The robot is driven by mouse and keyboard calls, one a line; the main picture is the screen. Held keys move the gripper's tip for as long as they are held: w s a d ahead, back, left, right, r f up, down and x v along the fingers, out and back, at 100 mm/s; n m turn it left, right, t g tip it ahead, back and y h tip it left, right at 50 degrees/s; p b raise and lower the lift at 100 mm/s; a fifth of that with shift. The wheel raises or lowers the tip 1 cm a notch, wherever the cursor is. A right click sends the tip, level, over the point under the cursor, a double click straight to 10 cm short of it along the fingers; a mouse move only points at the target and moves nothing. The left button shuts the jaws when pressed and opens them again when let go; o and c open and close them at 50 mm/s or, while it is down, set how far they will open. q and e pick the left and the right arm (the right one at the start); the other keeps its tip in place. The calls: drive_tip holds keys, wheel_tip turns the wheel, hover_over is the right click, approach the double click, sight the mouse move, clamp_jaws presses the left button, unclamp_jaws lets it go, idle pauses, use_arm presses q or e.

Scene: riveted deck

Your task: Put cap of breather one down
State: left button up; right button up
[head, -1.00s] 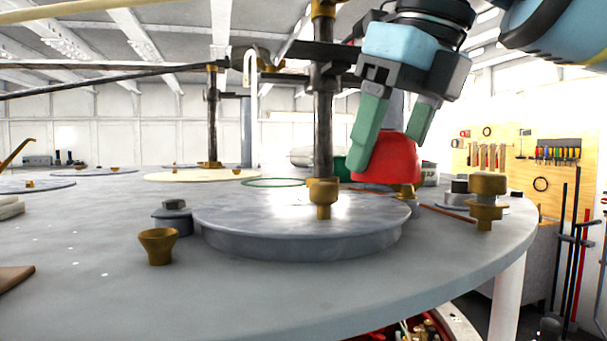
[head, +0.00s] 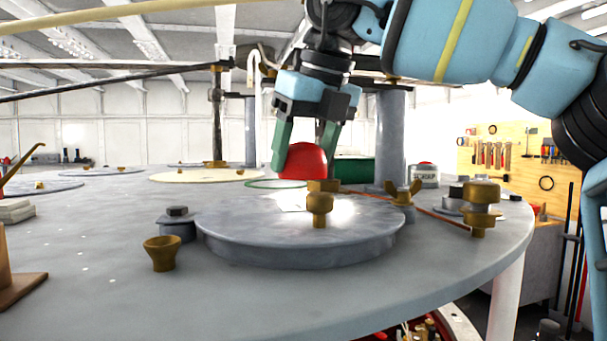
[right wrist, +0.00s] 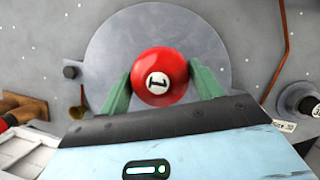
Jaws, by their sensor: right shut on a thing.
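The cap is a red dome (head: 304,162) with a white disc marked 1 on top, which shows in the right wrist view (right wrist: 158,78). My right gripper (head: 303,160) points down and is shut on it, with one green finger on each side. In the right wrist view the cap is in front of the round grey plate (right wrist: 105,55). In the head view it appears above the far side of that plate (head: 240,232). I cannot tell its height above the deck. I cannot tell which fitting is breather one. My left gripper is not in view.
Brass fittings (head: 481,206) stand at the right.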

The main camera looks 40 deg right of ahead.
sight(296, 202)
drive_tip(key=shift+w+f, duration=0.15)
drive_tip(key=shift+w, duration=0.1)
drive_tip(key=shift+f+p, duration=0.45)
drive_tip(key=shift+f, duration=1.2)
drive_tip(key=shift+w+f, duration=0.1)
drive_tip(key=shift+f, duration=0.15)
drive_tip(key=o, duration=1)
drive_tip(key=shift+c, duration=0.2)
